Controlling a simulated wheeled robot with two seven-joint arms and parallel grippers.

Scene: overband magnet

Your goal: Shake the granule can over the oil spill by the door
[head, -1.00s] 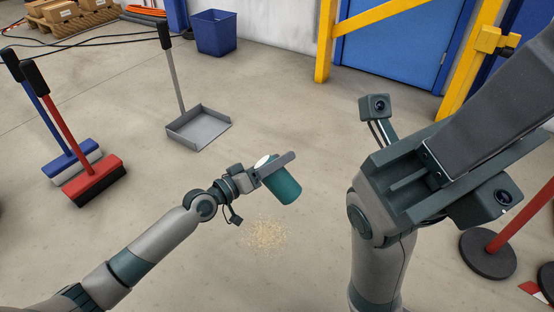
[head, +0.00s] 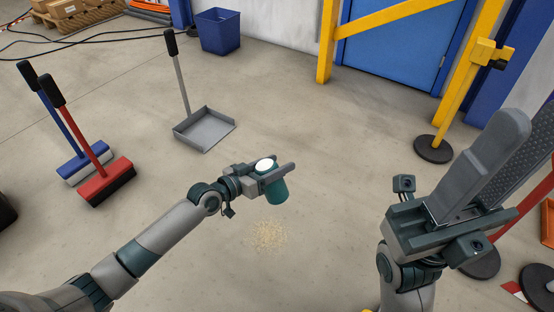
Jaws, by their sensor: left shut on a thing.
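The granule can (head: 276,191) is teal with a white top and hangs above the floor, nearly upright with a slight tilt. My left gripper (head: 276,172) is shut on it near its top. A patch of pale granules (head: 269,236) lies scattered on the floor just below the can in the picture. No dark oil shows; the granules may cover it. The blue door (head: 395,48) is at the back, behind a yellow frame. My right gripper (head: 520,130) is raised at the right, empty, its fingers apart with one ribbed inner pad showing.
A grey dustpan (head: 204,130) stands behind the can. A red broom (head: 106,180) and a blue broom (head: 76,160) stand at the left. A blue bin (head: 218,32) is at the back. A yellow post (head: 436,148) and a red post (head: 535,205) stand at the right. The middle floor is clear.

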